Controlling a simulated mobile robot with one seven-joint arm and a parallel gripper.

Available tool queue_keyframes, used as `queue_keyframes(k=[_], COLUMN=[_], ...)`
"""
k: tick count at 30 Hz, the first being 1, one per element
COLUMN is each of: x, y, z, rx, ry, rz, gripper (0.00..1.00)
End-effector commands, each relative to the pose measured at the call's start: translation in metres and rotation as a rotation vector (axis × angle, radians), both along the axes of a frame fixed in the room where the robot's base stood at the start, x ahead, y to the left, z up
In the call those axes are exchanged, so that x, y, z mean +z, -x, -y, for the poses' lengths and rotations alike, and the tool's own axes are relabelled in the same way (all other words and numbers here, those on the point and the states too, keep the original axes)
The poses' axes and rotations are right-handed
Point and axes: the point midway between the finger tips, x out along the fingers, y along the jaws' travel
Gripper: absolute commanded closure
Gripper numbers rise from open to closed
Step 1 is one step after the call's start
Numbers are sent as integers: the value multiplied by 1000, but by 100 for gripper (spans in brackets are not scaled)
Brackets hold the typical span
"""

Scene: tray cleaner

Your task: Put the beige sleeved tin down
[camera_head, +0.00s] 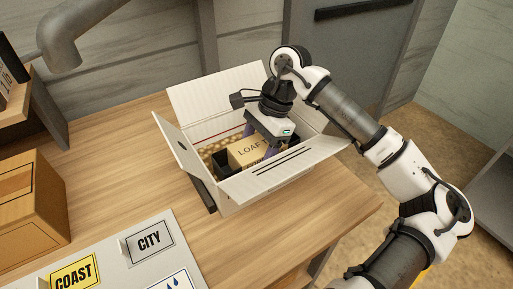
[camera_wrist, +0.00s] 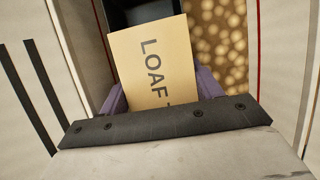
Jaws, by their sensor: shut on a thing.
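The beige sleeved tin (camera_head: 245,152) has "LOAF" printed in dark letters on its sleeve. It is inside the open white box (camera_head: 264,186) on the wooden table. My gripper (camera_head: 259,144) reaches down into the box and is shut on the tin, with a purple finger on each side. In the wrist view the tin (camera_wrist: 152,62) sits between the purple fingers (camera_wrist: 160,95), slightly tilted in the picture. A dark end of the tin shows beyond the sleeve. I cannot tell whether its underside touches the box floor.
A brown patterned area (camera_wrist: 222,40) lies in the box beside the tin. The box's flaps stand open around it. Bare table lies between.

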Motion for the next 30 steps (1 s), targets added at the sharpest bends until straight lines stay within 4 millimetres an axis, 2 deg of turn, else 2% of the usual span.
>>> queue_keyframes(k=[23, 24, 28, 30], x=[-12, -13, -14, -14], y=[0, 0, 0, 0], z=[0, 0, -1, -1], rx=[1, 1, 2, 2], ry=[-1, 0, 0, 0], rz=[-3, -3, -5, -5], gripper=[66, 30, 14, 14])
